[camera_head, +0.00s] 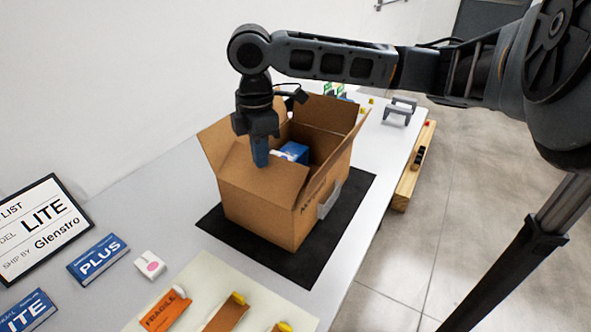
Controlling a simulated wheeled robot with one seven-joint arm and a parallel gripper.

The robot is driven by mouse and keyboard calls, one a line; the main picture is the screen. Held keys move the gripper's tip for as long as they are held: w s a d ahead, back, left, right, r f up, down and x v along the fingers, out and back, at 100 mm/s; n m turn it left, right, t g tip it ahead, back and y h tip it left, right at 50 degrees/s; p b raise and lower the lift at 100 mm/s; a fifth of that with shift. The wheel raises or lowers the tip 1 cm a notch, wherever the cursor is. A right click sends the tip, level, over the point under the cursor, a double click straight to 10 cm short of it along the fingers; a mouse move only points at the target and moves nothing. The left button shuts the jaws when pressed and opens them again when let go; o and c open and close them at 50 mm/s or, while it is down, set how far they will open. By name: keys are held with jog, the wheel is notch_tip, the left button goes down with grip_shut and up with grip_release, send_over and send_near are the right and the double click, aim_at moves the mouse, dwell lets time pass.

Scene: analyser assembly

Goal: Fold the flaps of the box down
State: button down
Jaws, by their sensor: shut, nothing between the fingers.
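The cardboard box (255,211) stands open on a black mat (335,230) on the table. Its left flap (216,140) and right flap (350,134) stick up and outward. The back flap (316,115) stands up behind the opening. The near flap (262,176) slopes inward over the front of the opening. My gripper (260,163) is shut and points down at the near flap's upper edge; I cannot tell whether it touches. A blue and white item (293,152) shows inside the box. The rest of the inside is hidden.
A framed sign (40,228), a blue PLUS box (98,260), a blue LITE box (28,311) and a white-pink item (150,264) lie at left. An orange FRAGILE label (165,311) lies in front. A grey stand (399,111) is behind right.

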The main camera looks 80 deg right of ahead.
aim_at(270, 162)
jog(key=shift+s+d+f+b, duration=0.2)
jog(key=shift+d+f+b, duration=0.2)
jog(key=shift+d+f, duration=0.15)
jog(key=shift+s+d+f+b, duration=0.15)
jog(key=shift+d+f+b, duration=0.25)
jog(key=shift+d+f, duration=0.1)
jog(key=shift+s+d+f+b, duration=0.1)
jog(key=shift+d+f+b, duration=0.45)
jog(key=shift+f, duration=0.55)
notch_tip(270, 162, up, 8)
jog(key=p, duration=0.6)
jog(key=shift+f, duration=0.25)
